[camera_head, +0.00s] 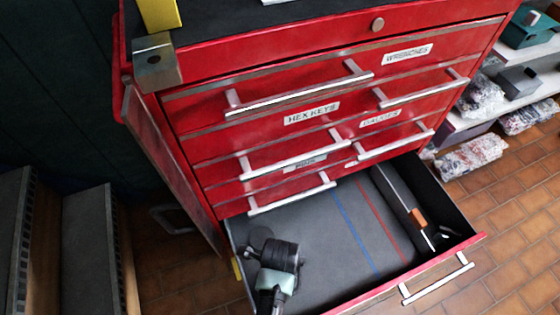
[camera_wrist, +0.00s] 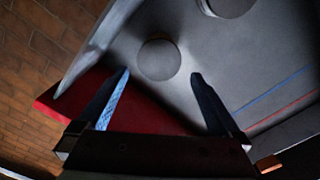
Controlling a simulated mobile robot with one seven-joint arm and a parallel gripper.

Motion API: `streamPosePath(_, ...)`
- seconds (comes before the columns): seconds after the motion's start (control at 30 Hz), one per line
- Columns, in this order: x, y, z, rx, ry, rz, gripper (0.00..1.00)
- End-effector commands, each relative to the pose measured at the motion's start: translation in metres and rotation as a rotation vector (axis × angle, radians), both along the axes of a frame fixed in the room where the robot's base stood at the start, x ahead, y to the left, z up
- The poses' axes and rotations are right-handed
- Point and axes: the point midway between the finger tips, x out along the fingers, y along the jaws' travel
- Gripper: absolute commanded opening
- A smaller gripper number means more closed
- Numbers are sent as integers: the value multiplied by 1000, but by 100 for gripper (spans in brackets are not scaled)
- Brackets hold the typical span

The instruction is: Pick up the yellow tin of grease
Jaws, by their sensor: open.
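My gripper (camera_wrist: 160,76) is open and points down into the open bottom drawer (camera_head: 320,225). In the wrist view a round, flat-topped tin (camera_wrist: 158,60) shows just beyond and between my two fingertips, apart from both. It looks dark grey in the shadow, so I cannot tell whether it is the yellow one. A second round thing (camera_wrist: 230,5) is cut off at the top edge. In the head view my wrist (camera_head: 278,255) stands over the drawer's left part and hides much of what lies under it. No tin there reads clearly as yellow.
The red tool chest (camera_head: 190,115) rises behind the drawer, its upper drawers shut. Blue (camera_head: 352,228) and red (camera_head: 380,215) lines cross the drawer floor, whose middle is bare. A divided strip at its right holds an orange-ended item (camera_head: 418,218). A yellow object (camera_head: 158,14) is on the chest's top left.

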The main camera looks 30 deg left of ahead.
Motion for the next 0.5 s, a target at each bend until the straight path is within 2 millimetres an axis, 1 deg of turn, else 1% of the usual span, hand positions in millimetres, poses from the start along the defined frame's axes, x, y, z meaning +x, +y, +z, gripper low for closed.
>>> streamPosePath(0.03,1,0,-13,0,0,0,100)
streamPosePath(0.1,1,0,-22,0,0,0,100)
streamPosePath(0.37,1,0,-36,-1,-2,-1,100)
streamPosePath(0.5,0,1,-55,-1,-2,0,100)
